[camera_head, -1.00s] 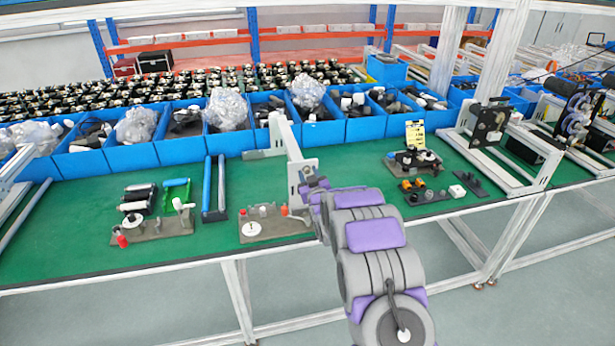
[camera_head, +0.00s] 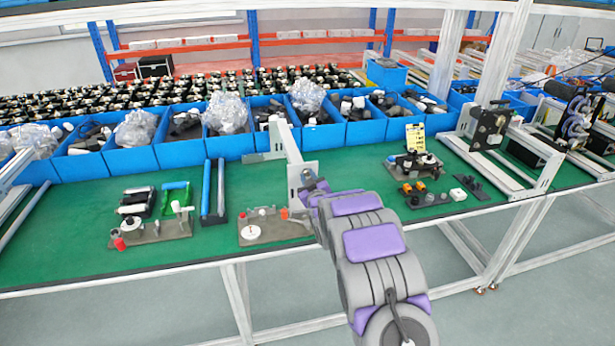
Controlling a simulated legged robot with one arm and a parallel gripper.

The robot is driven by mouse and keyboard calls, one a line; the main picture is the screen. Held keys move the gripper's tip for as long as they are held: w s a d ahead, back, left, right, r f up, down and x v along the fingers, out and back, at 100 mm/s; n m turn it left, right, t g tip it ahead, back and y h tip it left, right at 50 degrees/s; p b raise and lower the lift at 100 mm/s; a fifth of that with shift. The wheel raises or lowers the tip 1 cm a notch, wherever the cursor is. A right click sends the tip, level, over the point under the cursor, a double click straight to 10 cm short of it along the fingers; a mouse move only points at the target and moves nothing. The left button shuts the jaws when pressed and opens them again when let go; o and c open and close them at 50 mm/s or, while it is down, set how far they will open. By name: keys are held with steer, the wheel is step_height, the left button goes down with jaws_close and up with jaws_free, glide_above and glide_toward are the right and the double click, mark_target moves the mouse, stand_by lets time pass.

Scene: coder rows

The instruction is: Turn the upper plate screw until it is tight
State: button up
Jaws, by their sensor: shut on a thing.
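A pale upright metal plate (camera_head: 296,183) stands at the near end of a metal rail (camera_head: 281,140) on the green bench. My gripper (camera_head: 310,184) is at the right side of this plate, small and dark in the head view. It is shut at the plate's face, where the screw sits. The upper plate screw itself is too small and too covered by my gripper to make out, so its seating cannot be told. My arm reaches up to the plate from the lower right.
A fixture board with a white disc (camera_head: 252,232) lies left of my arm near the bench's front edge. Another board with parts (camera_head: 150,231) is further left. Blue bins (camera_head: 231,147) line the back. Green bench surface (camera_head: 350,168) is clear right of the plate.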

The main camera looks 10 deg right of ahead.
jaws_close()
steer(key=shift+a+r+m+p, duration=0.1)
steer(key=shift+r+m+p, duration=0.05)
steer(key=shift+m+p, duration=1.25)
steer(key=m+p, duration=0.2)
steer(key=m, duration=0.2)
steer(key=shift+w, duration=0.1)
steer(key=m, duration=0.3)
